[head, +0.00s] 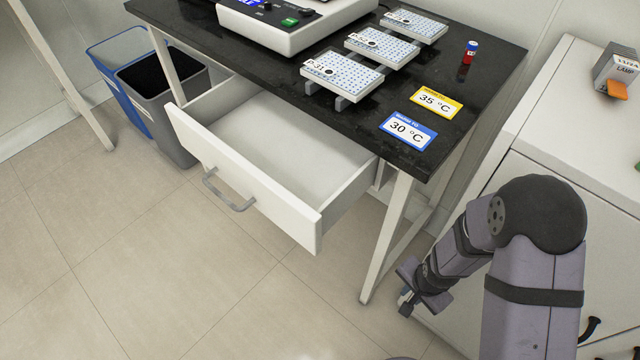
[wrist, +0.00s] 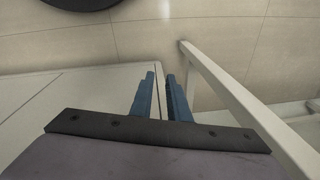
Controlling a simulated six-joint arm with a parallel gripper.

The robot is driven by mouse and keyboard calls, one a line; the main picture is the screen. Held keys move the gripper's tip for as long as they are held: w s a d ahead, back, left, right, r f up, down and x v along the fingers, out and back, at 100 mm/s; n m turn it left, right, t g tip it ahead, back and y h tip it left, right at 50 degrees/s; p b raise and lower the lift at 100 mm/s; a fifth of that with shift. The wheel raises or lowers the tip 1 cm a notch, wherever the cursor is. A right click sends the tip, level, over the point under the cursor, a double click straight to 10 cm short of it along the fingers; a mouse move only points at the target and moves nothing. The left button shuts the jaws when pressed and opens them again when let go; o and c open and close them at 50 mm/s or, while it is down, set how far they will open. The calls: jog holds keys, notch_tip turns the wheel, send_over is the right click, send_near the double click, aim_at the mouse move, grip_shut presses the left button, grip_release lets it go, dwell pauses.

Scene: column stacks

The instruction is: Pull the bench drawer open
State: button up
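The bench drawer (head: 247,190) hangs out from under the black bench top, pulled well open in the head view. Its inside looks empty. Its grey bar handle (head: 226,192) is on the white front panel, with nothing holding it. My gripper (head: 407,304) is at the lower right in the head view, to the right of the bench leg and apart from the drawer. In the wrist view its two blue fingers (wrist: 163,85) are parted with a gap between them and nothing held. The drawer does not show in the wrist view.
The bench leg (head: 387,240) stands between my gripper and the drawer; a white leg (wrist: 235,95) crosses the wrist view. A white cabinet (head: 540,130) is at the right. Blue and grey bins (head: 165,105) stand left of the drawer. The floor before the drawer is clear.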

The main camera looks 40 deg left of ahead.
jog(key=s+a+r+n+t+y+b, duration=0.1)
jog(key=s+a+t+y, duration=0.2)
jog(key=a, duration=0.8)
jog(key=s+a+r+y, duration=0.1)
jog(key=s+a+y, duration=0.4)
jog(key=a, duration=0.7)
jog(key=s+a+r+n+t+y+b, duration=0.1)
jog(key=s+a+r+y, duration=0.25)
jog(key=s+r, duration=0.45)
jog(key=s+a+r+n+t+y, duration=0.1)
jog(key=s+a+r+n+y, duration=0.15)
jog(key=s+a+r, duration=0.55)
jog(key=s+d+r+y+b, duration=0.1)
jog(key=s+d+r+y, duration=0.1)
jog(key=r, duration=0.5)
jog(key=s+d+r+y, duration=0.2)
jog(key=s+d+r, duration=0.1)
jog(key=r, duration=0.4)
jog(key=f+x, duration=0.1)
jog(key=x, duration=0.6)
jog(key=shift+w+a+r, duration=0.25)
jog(key=shift+r, duration=0.1)
